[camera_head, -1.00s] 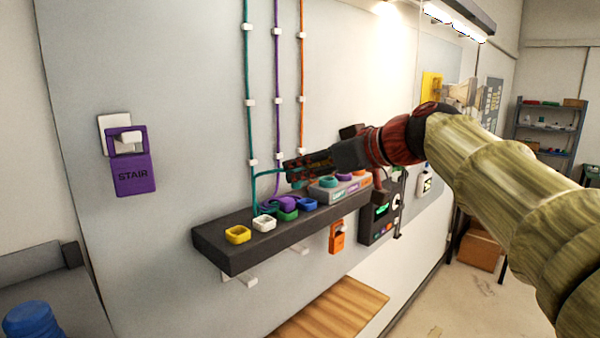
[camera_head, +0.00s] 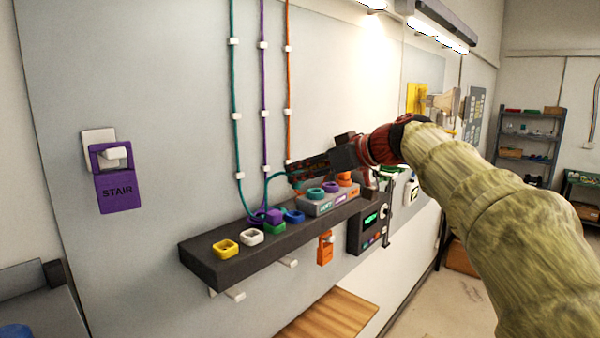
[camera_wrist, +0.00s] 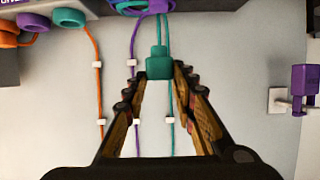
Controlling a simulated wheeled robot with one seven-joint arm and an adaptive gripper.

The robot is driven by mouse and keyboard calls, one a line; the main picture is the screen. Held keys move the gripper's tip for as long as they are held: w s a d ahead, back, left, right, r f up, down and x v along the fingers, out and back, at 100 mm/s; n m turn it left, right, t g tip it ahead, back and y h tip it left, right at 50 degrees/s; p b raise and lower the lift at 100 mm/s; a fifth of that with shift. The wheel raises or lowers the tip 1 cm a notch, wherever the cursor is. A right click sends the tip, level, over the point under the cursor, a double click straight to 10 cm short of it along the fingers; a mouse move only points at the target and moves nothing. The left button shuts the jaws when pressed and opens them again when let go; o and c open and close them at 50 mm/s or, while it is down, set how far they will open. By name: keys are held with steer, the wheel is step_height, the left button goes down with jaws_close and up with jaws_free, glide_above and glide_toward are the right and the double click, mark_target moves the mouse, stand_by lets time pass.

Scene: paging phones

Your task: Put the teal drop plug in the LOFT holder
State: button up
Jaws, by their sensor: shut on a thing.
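The teal drop plug (camera_wrist: 158,68) sits between the fingertips of my gripper (camera_wrist: 162,70), which is shut on it in the wrist view. A teal cord (camera_head: 236,116) runs down the wall and loops to my gripper (camera_head: 292,177) in the head view. There my gripper is above the dark shelf, and the plug is hard to make out.
The dark shelf (camera_head: 215,268) also carries yellow (camera_head: 226,248), white (camera_head: 252,236), green and blue pieces and a purple block (camera_head: 274,215). Purple (camera_head: 263,80) and orange (camera_head: 288,80) cords hang behind. A purple STAIR holder (camera_head: 118,192) is on the wall at left.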

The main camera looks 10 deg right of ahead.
steer(key=w+d+p, duration=0.4)
steer(key=w+d, duration=0.1)
steer(key=w, duration=0.3)
steer(key=w+d+p, duration=0.4)
steer(key=w+d, duration=0.1)
steer(key=w, duration=0.3)
steer(key=shift+w, duration=0.15)
stand_by(0.6)
steer(key=shift+a, duration=0.1)
